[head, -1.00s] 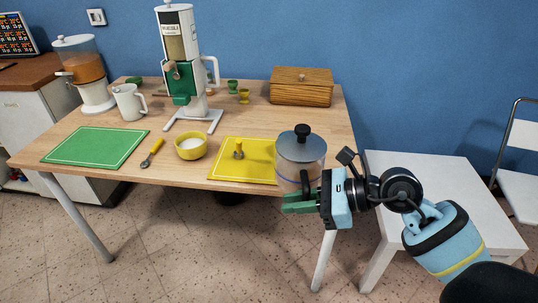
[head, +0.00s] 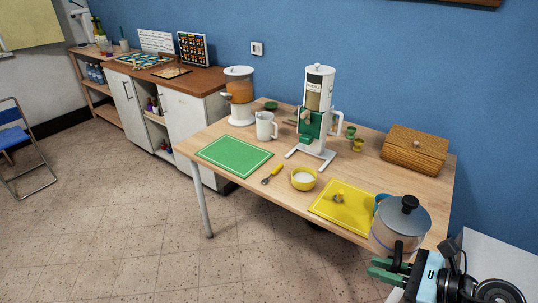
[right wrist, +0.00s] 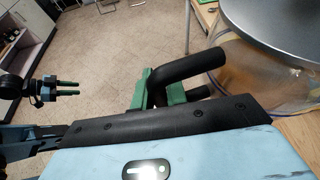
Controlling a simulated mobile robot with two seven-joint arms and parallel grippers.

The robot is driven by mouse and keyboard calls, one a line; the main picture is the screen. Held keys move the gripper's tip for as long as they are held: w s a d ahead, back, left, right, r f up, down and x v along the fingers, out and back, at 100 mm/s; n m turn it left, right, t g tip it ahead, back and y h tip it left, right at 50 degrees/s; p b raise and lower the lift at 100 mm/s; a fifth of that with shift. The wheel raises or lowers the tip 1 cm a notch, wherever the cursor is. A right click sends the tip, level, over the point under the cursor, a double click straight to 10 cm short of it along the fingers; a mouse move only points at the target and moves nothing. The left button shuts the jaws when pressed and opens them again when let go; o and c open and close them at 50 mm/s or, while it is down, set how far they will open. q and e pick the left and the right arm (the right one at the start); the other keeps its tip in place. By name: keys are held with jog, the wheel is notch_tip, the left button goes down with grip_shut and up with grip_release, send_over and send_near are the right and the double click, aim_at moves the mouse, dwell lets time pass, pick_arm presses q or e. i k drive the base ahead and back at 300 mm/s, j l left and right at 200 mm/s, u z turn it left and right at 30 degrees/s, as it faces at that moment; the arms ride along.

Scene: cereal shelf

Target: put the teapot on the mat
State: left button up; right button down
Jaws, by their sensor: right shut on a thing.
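The teapot (head: 395,232) is a clear pot with a grey lid and black knob. It is at the right front of the table, beside the right edge of the yellow mat (head: 329,211). My right gripper (head: 383,268) is shut on its black handle, which also shows in the right wrist view (right wrist: 190,66). Whether the pot's base touches the table is hidden. A green mat (head: 234,155) lies bare at the table's left front.
A yellow-brown tamper-like object (head: 338,198) stands on the yellow mat. A yellow bowl (head: 304,179) and a yellow-handled tool (head: 272,174) lie between the mats. A blue cup (head: 379,201) is partly hidden behind the teapot. A dispenser (head: 317,110) and wooden box (head: 414,147) stand behind.

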aim_at(230, 156)
jog(key=i+j, duration=0.55)
jog(key=j, duration=0.15)
jog(key=i+j, duration=0.6)
jog(key=j, duration=0.15)
jog(key=i+j, duration=0.55)
jog(key=j, duration=0.15)
